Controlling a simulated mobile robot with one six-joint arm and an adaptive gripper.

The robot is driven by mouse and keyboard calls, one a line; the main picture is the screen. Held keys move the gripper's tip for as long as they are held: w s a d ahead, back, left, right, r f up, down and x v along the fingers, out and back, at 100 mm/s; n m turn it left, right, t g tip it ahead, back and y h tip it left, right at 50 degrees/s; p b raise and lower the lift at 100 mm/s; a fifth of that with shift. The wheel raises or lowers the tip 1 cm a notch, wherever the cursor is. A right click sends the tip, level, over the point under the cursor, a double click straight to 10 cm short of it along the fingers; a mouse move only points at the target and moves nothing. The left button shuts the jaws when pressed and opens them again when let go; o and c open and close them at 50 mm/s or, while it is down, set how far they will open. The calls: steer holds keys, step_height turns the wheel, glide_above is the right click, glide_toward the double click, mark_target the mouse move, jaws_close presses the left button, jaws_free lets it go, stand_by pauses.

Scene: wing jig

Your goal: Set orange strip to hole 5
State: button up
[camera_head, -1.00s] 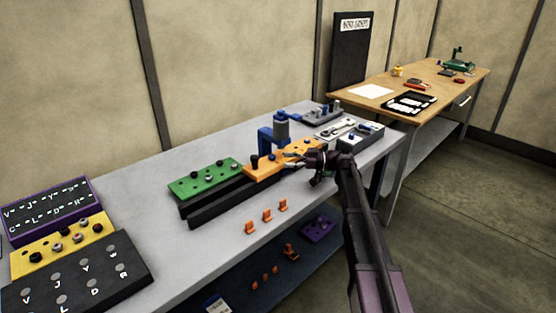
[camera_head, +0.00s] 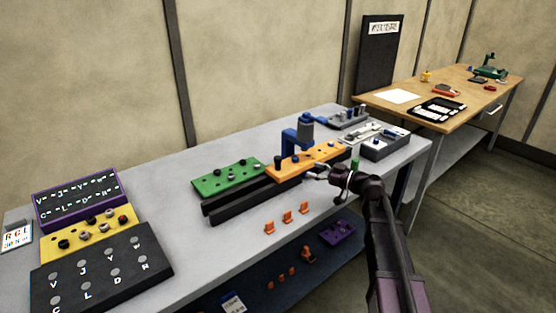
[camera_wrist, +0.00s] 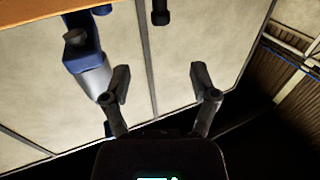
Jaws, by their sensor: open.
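The orange strip (camera_head: 290,167) lies along dark rails on the grey bench, to the right of the green strip (camera_head: 226,177). It carries several small knobs or pegs; hole numbers are too small to read. A blue clamp-like tool with a grey cylinder (camera_head: 306,128) stands at its back edge. My gripper (camera_head: 318,172) is in front of the orange strip near its right half, open and empty. In the wrist view my two fingers (camera_wrist: 161,90) are spread apart, with the blue and grey tool (camera_wrist: 90,65) at upper left and an orange edge (camera_wrist: 40,12) above.
Several small orange clips (camera_head: 287,218) stand on the bench front. A grey box (camera_head: 385,143) sits right of the strip. Yellow (camera_head: 70,246) and black (camera_head: 60,280) panels lie at left. A wooden table (camera_head: 470,100) stands behind right.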

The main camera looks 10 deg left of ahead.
mark_target(281, 160)
steer(key=shift+a, duration=0.1)
steer(key=x, duration=1.3)
steer(key=shift+w+a, duration=0.1)
steer(key=shift+a, duration=0.25)
jaws_close()
